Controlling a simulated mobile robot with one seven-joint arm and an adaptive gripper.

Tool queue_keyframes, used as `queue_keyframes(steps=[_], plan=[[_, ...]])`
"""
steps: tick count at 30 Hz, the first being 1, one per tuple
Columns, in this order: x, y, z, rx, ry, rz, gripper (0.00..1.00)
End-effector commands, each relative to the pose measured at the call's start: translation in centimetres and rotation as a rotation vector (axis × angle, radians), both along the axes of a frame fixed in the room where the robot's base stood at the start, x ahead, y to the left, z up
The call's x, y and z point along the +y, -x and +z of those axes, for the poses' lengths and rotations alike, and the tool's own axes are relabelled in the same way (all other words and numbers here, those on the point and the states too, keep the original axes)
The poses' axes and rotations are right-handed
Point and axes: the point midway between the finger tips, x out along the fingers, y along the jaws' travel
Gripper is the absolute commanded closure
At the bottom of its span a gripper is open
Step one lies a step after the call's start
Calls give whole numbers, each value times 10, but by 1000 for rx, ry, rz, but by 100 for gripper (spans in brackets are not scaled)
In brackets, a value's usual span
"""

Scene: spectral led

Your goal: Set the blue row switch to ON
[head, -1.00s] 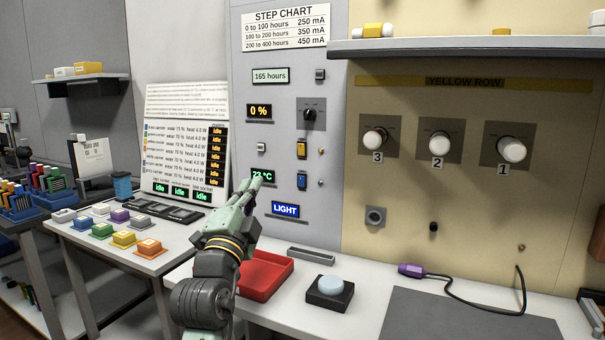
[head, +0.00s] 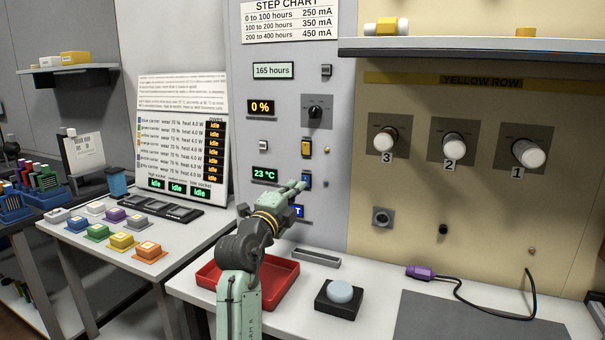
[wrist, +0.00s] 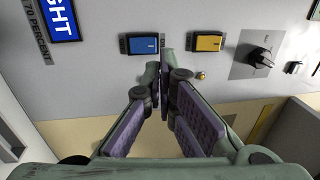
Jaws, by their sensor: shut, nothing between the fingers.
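The blue row switch (head: 307,180) is a blue rocker in a dark frame on the grey panel, below the yellow switch (head: 306,148). In the wrist view the blue switch (wrist: 143,44) is just left of my fingertips, and the yellow switch (wrist: 207,42) is to their right. My gripper (head: 299,187) is shut and empty, its fingertips close to the blue switch and overlapping its lower edge in the head view. I cannot tell whether they touch it. My gripper's fingertips (wrist: 165,62) meet at the upper middle of the wrist view. The rocker's ON or OFF side is unreadable.
A dark knob (head: 315,112) sits above the switches. The LIGHT sign (wrist: 59,18) is on the left in the wrist view, partly hidden by my gripper in the head view. A red tray (head: 284,294) and a round button (head: 339,291) are on the bench below.

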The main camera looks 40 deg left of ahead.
Motion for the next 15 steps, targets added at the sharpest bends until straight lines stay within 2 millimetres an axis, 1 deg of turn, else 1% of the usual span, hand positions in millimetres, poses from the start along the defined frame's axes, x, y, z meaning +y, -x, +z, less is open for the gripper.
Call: queue_keyframes(steps=[1,3,6,10,15], plan=[[2,-10,6,1,1,-1,100],[5,-22,8,1,1,-1,100],[8,-34,9,1,1,1,100],[11,-44,9,-1,0,1,100],[12,-48,8,0,0,1,100]])
